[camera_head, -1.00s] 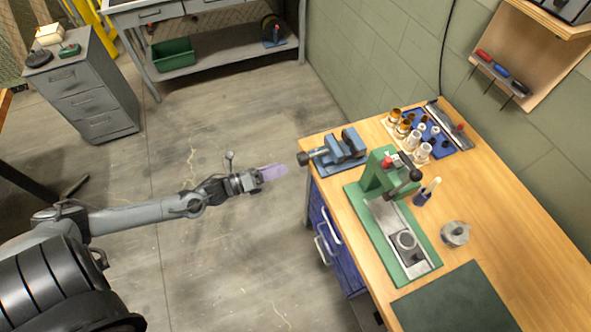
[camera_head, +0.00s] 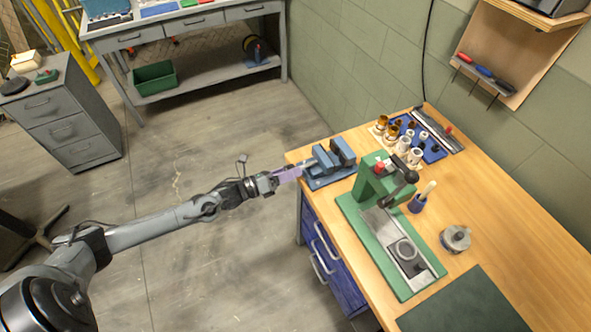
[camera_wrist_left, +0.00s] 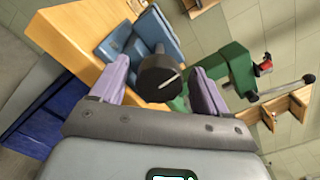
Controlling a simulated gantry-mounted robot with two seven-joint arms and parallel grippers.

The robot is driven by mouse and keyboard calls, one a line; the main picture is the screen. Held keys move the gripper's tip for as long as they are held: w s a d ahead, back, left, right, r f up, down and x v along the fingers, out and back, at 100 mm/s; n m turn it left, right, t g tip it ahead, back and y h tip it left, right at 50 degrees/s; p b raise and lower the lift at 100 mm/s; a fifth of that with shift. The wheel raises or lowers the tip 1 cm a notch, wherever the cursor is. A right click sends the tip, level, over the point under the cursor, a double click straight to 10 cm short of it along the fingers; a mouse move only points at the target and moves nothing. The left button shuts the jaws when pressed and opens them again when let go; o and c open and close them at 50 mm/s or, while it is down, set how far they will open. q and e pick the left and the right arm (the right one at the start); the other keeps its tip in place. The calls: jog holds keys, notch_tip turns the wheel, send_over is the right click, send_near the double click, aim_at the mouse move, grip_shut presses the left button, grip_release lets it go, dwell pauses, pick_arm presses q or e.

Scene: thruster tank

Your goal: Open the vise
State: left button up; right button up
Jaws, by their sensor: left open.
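The blue vise (camera_head: 330,163) sits at the near left corner of the wooden workbench. Its blue body also shows in the left wrist view (camera_wrist_left: 140,44). The vise's dark round screw end (camera_wrist_left: 159,78), with a light line across it, faces my left wrist camera. My left gripper (camera_head: 290,174) is at the bench edge by the vise's screw end. In the left wrist view its two lilac fingers (camera_wrist_left: 159,86) are apart, one on each side of the screw end. I cannot tell whether they touch it. My right gripper is not in view.
A green arbor press (camera_head: 372,185) stands right of the vise on the workbench (camera_head: 480,215). Small cups and a blue tray (camera_head: 433,150) lie behind. Blue drawers (camera_head: 325,250) are under the bench edge.

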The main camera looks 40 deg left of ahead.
pick_arm(q)
jog(key=shift+x, duration=1.2)
jog(key=c, duration=1)
